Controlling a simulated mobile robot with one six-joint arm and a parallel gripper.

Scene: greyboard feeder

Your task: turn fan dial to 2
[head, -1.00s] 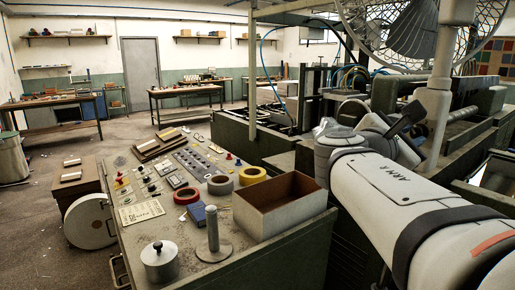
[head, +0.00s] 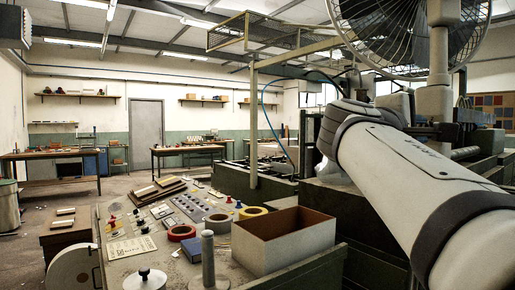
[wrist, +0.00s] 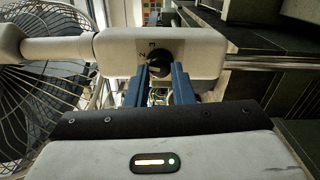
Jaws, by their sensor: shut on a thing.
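The fan (head: 415,30) with its wire cage stands at the upper right of the head view on a pale post (head: 438,75). It also shows at the left of the wrist view (wrist: 45,95). In the wrist view, the fan's pale control housing (wrist: 110,55) carries a round black dial (wrist: 158,57) with small marks beside it. My gripper (wrist: 161,74) has its two blue fingers shut on the dial, one on each side. The dial's exact setting is too small to read. In the head view my arm hides the gripper and the dial.
Dark machinery lies behind my arm.

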